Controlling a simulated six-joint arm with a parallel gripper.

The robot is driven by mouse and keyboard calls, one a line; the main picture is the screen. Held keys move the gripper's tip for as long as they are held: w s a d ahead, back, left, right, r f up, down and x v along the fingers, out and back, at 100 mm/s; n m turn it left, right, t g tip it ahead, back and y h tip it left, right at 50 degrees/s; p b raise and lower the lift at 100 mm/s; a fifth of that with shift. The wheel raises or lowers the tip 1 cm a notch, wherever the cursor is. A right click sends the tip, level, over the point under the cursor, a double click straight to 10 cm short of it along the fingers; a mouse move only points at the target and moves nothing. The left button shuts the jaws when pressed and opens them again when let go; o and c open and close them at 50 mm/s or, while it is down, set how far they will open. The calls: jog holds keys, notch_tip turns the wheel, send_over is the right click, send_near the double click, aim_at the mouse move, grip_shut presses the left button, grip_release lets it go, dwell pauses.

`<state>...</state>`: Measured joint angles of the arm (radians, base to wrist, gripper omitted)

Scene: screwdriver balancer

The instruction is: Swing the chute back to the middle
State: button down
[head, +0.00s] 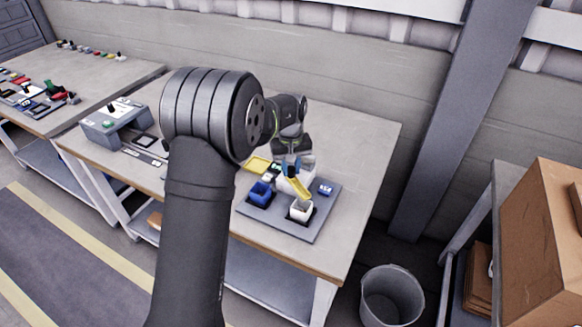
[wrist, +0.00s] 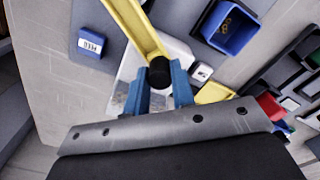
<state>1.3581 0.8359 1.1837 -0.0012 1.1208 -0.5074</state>
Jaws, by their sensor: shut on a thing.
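The yellow chute (head: 298,187) slopes down towards the white bin (head: 301,211) in the head view. In the wrist view the chute (wrist: 137,27) runs from the top left down to a black knob (wrist: 159,72). My gripper (wrist: 161,82) has its blue fingers on either side of this knob and is shut on it. In the head view my gripper (head: 291,168) is at the chute's upper end. The chute's pale base (wrist: 178,50) is partly hidden by the gripper. A blue bin (head: 260,193) is left of the white bin, and the chute points away from it.
The bins stand on a grey board (head: 283,228) on the workbench. A small blue labelled block (head: 326,188) is at the right, and a yellow tray (head: 257,164) at the back left. The blue bin (wrist: 230,27) holds small brass-coloured pieces. The bench's right side is clear.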

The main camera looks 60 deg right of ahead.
jog(key=shift+m, duration=0.3)
jog(key=m, duration=0.4)
jog(key=shift+m, duration=0.4)
jog(key=m, duration=0.5)
jog(key=shift+m, duration=0.4)
jog(key=c, duration=1.2)
grip_release()
jog(key=shift+r, duration=0.1)
notch_tip(320, 180, up, 17)
jog(key=shift+r, duration=0.15)
